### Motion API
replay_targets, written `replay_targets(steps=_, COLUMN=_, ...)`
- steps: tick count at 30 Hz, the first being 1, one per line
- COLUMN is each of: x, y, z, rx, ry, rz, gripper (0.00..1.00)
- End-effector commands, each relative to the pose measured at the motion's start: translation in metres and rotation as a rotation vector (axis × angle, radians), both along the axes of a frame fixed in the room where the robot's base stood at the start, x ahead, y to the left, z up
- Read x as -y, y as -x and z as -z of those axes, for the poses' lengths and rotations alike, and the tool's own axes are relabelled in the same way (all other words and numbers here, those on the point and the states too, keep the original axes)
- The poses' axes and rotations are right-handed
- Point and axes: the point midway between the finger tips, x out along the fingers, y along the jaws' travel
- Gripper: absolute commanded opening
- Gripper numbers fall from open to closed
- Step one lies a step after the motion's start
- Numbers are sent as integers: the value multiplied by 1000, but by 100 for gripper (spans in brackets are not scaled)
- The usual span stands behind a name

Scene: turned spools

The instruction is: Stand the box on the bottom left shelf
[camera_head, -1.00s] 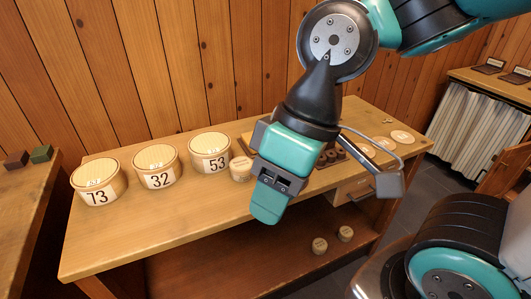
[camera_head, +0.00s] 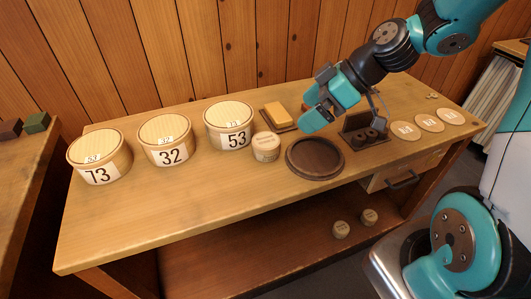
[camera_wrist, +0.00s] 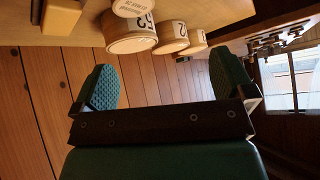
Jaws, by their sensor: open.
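Three round pale wooden boxes stand in a row on the bench (camera_head: 235,185): box 73 (camera_head: 100,172), box 32 (camera_head: 172,155) and box 53 (camera_head: 237,137). A smaller lidded round box (camera_head: 265,147) stands beside box 53. I cannot tell which one the task means. The bench's lower shelf (camera_head: 220,260) has two tiny round boxes, one (camera_head: 341,229) left of the other (camera_head: 369,216), toward its right end. My gripper (camera_head: 318,112) is open and empty above the bench's back, right of the small box. Its separated fingers (camera_wrist: 163,82) show in the wrist view.
A dark round tray (camera_head: 314,158) lies empty on the bench. Behind it is a yellow block (camera_head: 278,114) on a board. To the right are a dark spool holder (camera_head: 365,135), pale discs (camera_head: 428,122) and a drawer handle (camera_head: 402,179). The lower shelf's left looks clear.

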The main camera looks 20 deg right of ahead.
Motion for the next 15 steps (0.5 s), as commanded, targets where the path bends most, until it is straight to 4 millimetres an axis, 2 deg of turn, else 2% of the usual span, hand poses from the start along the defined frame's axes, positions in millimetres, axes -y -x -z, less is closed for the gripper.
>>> replay_targets(steps=1, x=14, y=-7, z=12, rx=36, ry=-6, rz=11, gripper=100)
replay_targets(steps=2, x=20, y=-10, z=15, rx=58, ry=-6, rz=11, gripper=100)
replay_targets(steps=5, x=27, y=-17, z=23, rx=98, ry=-5, rz=6, gripper=100)
replay_targets(steps=15, x=-16, y=-44, z=72, rx=104, ry=-2, rz=-3, gripper=100)
